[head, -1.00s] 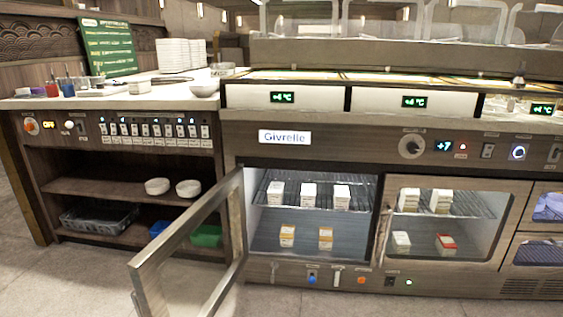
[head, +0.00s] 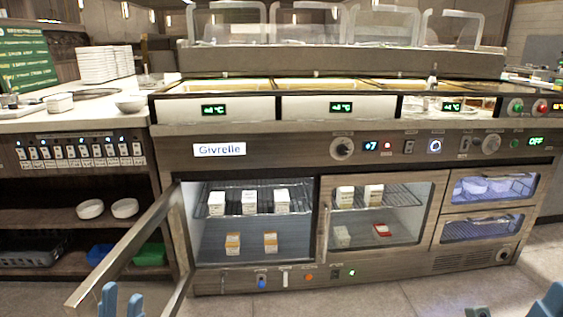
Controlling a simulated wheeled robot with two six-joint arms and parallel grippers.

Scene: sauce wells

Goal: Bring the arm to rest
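My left gripper (head: 121,301) shows at the bottom left of the head view as two blue fingertips, with a gap between them and nothing visible in it. It appears just in front of the open glass door (head: 134,240) of the fridge; I cannot tell whether it touches the door. My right gripper (head: 512,306) shows only in part at the bottom right. Its blue fingertips are wide apart, with only floor visible between them. The rest of both arms is out of view.
The counter fridge (head: 250,172) has its left door swung out towards me. Cartons (head: 250,202) stand on its shelves. The right glass door (head: 384,222) is shut, as are two drawers (head: 492,187). Bowls (head: 90,209) sit on the left shelf. Floor at front right is clear.

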